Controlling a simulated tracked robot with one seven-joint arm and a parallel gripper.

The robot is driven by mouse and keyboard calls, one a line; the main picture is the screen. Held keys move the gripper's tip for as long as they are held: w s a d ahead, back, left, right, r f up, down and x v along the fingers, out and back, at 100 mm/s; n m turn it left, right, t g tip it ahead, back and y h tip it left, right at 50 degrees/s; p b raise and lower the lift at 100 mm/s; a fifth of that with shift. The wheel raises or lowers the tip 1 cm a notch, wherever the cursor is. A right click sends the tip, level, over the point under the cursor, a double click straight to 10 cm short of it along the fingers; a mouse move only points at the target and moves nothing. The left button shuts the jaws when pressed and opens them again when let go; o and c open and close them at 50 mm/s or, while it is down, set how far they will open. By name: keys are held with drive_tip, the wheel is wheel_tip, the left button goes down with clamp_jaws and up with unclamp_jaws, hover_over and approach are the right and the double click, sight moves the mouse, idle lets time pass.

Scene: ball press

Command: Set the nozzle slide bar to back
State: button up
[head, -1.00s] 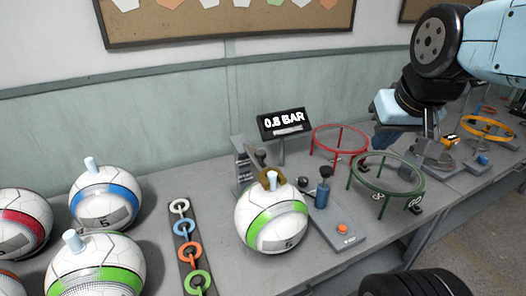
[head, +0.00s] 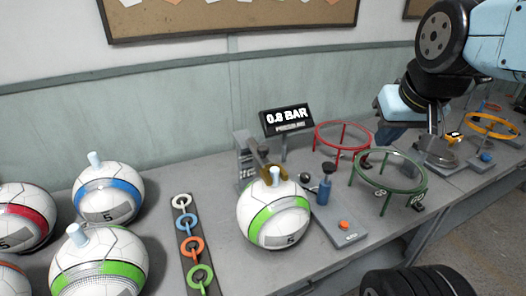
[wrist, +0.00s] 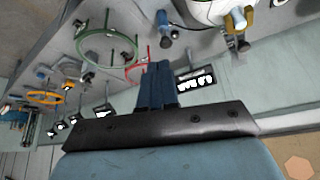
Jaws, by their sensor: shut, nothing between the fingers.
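The nozzle slide bar seems to be the small grey fixture (head: 245,158) behind the ball in the head view, but its details are too small to read. A brass nozzle (head: 263,171) sits by it, close behind the white plug (head: 275,176) of the green-banded ball (head: 271,222). In the wrist view the brass nozzle (wrist: 238,17) is at the top, beside the ball (wrist: 205,12). My gripper (head: 383,139) is right of the red ring stand, well away from the nozzle. Its blue fingers (wrist: 154,66) are shut and empty.
A display (head: 287,121) reads 0.8 BAR. A blue-handled pump (head: 325,185) stands right of the ball. More balls and a strip of coloured rings (head: 191,245) are at left.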

drive_tip(key=shift+o, duration=1.4)
drive_tip(key=shift+w+a+f, duration=0.1)
drive_tip(key=shift+f, duration=0.05)
drive_tip(key=o, duration=0.8)
drive_tip(key=w+a+f+m+g+y, duration=0.2)
drive_tip(key=f+g, duration=0.1)
drive_tip(key=w+a+f+m+g+y, duration=0.1)
drive_tip(key=a+f, duration=0.1)
drive_tip(key=shift+g, duration=0.4)
drive_tip(key=m+g+y, duration=0.3)
drive_tip(key=m+y, duration=1)
drive_tip(key=y, duration=0.2)
approach(262, 154)
drive_tip(key=a, duration=0.7)
drive_tip(key=a+r, duration=0.1)
drive_tip(key=a, duration=0.3)
drive_tip(key=shift+w+a, duration=0.15)
drive_tip(key=shift+m, duration=0.3)
clamp_jaws()
